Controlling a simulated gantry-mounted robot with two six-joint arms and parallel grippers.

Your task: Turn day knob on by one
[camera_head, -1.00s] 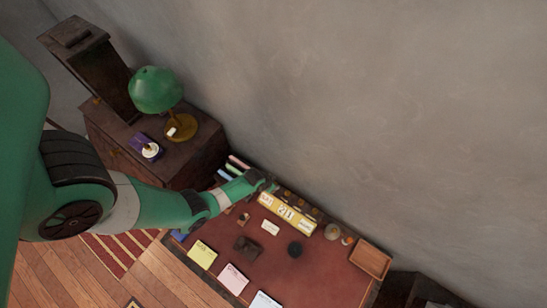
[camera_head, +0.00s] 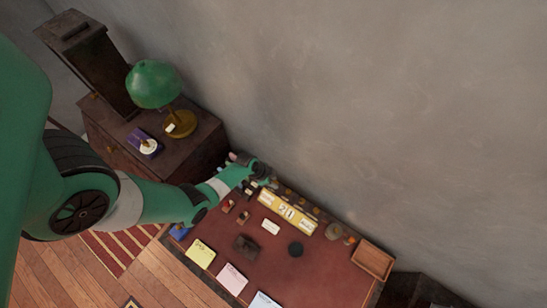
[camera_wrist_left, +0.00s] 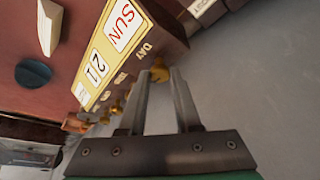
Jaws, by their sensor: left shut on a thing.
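The yellow-faced desk calendar (camera_head: 274,206) stands along the back edge of the red desk top. In the left wrist view its face (camera_wrist_left: 91,95) reads SUN and 21, with a DAY label at that end. My left gripper (camera_head: 265,178) is at the calendar's left end. In the left wrist view its two fingertips (camera_wrist_left: 163,76) are shut around the day knob. My right gripper is not in view.
More brass knobs (camera_wrist_left: 117,106) run along the calendar's back. Notes (camera_head: 201,253), a dark round item (camera_head: 296,249) and a wooden tray (camera_head: 372,260) lie on the desk. A green lamp (camera_head: 153,84) stands on the cabinet at left. The grey wall is close behind.

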